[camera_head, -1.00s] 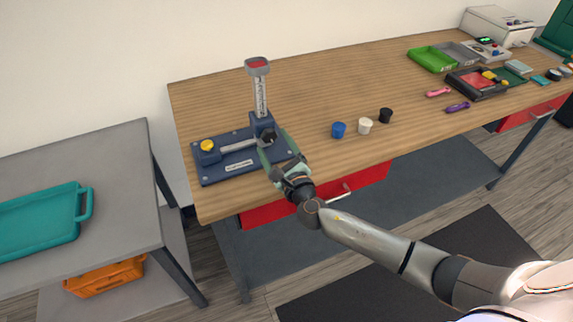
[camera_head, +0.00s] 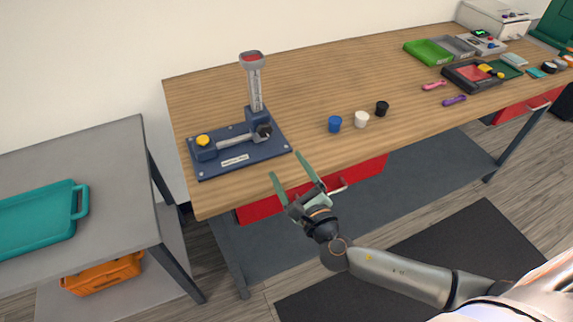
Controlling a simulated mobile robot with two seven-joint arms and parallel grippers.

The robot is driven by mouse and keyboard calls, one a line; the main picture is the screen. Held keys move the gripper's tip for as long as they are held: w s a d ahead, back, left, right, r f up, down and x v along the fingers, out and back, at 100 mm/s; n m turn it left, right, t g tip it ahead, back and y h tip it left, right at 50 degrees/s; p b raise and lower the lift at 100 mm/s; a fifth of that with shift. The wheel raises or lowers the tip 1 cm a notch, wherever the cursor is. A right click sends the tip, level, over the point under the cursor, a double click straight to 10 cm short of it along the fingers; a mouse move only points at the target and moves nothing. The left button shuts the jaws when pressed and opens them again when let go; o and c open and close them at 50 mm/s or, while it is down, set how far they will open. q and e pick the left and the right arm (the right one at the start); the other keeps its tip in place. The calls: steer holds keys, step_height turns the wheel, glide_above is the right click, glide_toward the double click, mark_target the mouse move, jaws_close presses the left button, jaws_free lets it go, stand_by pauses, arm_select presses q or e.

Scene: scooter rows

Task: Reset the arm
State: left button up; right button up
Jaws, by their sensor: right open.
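My right gripper (camera_head: 288,170) is open and empty, its two green fingers apart, in front of the wooden table's front edge. It is clear of the blue fixture (camera_head: 238,162), which lies on the table's left end. The fixture has a yellow knob (camera_head: 203,141), a grey lever arm lying flat with a dark knob (camera_head: 263,131), and an upright clear scale column (camera_head: 255,88) with a grey and red top. My right arm reaches in from the lower right. My left gripper is not in view.
Blue (camera_head: 335,124), white (camera_head: 361,119) and black (camera_head: 382,108) caps stand on the wooden table (camera_head: 310,75). A red drawer (camera_head: 360,177) with a handle is under its front edge. A teal tray (camera_head: 40,220) lies on the grey side table at left.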

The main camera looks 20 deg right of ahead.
steer(key=s+a+f+n+g+y, duration=0.1)
steer(key=s+f+n+g, duration=0.3)
steer(key=s+f+n, duration=0.5)
steer(key=s+a+f+n+g, duration=0.1)
steer(key=s+f+n+g, duration=0.3)
steer(key=s+f+n, duration=0.6)
steer(key=f+n, duration=0.1)
steer(key=n, duration=1.1)
steer(key=shift+s+g+y, duration=0.3)
steer(key=shift+y, duration=0.1)
